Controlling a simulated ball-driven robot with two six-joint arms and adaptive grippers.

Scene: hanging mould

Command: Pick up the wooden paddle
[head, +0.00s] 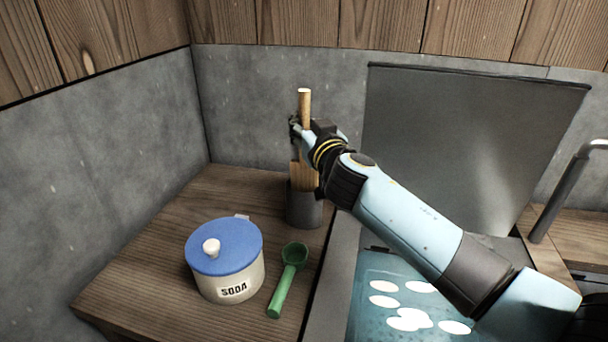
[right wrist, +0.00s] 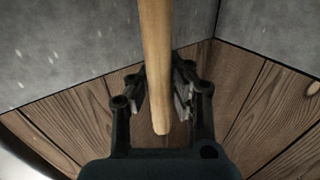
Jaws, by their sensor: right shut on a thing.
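The wooden paddle (head: 304,103) stands nearly upright, its handle end pointing up and its wider part down in a dark grey round holder (head: 305,208). The holder hides the paddle's lower end. My right gripper (head: 299,130) is shut on the paddle, below the top of the handle and above the holder's rim. In the right wrist view the paddle (right wrist: 156,65) runs between the two dark fingers of the right gripper (right wrist: 162,88). My left gripper is not in view.
A cream SODA pot (head: 228,283) with a blue lid and a green scoop (head: 288,280) are on the wooden counter (head: 150,270) in front of the holder. Grey walls stand behind and left. A grey panel (head: 470,150) rises at right, behind a bluish tray with white discs (head: 384,301).

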